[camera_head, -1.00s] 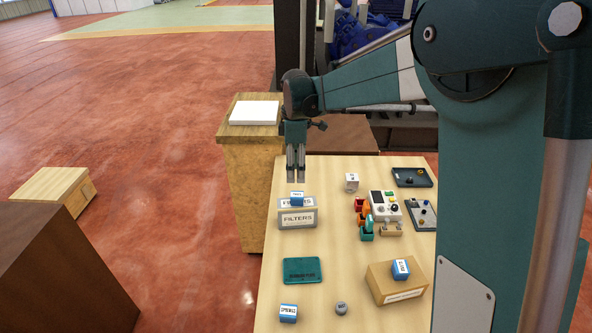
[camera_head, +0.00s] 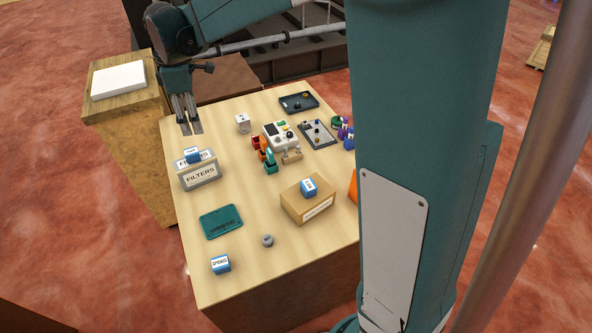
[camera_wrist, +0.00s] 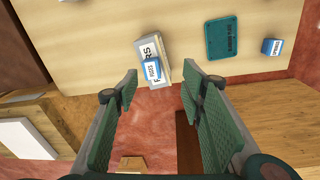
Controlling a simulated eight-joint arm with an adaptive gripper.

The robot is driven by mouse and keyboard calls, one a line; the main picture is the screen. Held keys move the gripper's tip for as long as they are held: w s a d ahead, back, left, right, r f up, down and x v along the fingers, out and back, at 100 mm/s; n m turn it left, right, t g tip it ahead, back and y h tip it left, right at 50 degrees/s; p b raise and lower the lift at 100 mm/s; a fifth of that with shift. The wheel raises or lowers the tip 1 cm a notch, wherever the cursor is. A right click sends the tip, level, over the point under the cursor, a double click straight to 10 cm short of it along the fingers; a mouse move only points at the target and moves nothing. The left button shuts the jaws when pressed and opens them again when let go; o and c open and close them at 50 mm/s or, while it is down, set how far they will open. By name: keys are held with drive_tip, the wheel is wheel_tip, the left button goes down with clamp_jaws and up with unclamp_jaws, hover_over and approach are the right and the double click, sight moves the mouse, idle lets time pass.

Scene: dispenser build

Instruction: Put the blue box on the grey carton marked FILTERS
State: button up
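The grey carton marked FILTERS (camera_head: 201,178) stands at the left edge of the table. A small blue box (camera_head: 192,156) with a white label rests on top of it. In the wrist view the blue box (camera_wrist: 152,69) lies on the carton (camera_wrist: 165,72), ahead of the fingers. My gripper (camera_head: 191,129) is open and empty, beyond the carton and apart from the box. Its spread fingers (camera_wrist: 163,84) show in the wrist view with nothing between them. Other blue boxes are one on the brown carton (camera_head: 308,187) and one marked SPRINGS (camera_head: 221,265).
A teal flat case (camera_head: 222,221) and a small grey round part (camera_head: 267,240) lie on the near table. The brown carton (camera_head: 294,205) stands right of them. A control box (camera_head: 281,137), coloured bins and two dark trays (camera_head: 299,102) fill the back. A wooden stand (camera_head: 104,112) is left.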

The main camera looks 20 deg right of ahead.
drive_tip(key=s+d+r+m+t, duration=0.2)
drive_tip(key=s+d+r+m, duration=0.15)
drive_tip(key=s+d, duration=0.35)
drive_tip(key=s+d+r+m+t, duration=0.1)
drive_tip(key=s+d+r+m, duration=0.25)
drive_tip(key=s, duration=0.55)
drive_tip(key=s+d+f+m+t, duration=0.1)
drive_tip(key=s+d+m, duration=0.3)
drive_tip(key=s, duration=0.5)
drive_tip(key=s+d+f+m+t, duration=0.2)
drive_tip(key=s+d+f+m, duration=0.2)
drive_tip(key=s, duration=0.5)
drive_tip(key=shift+d+m, duration=0.4)
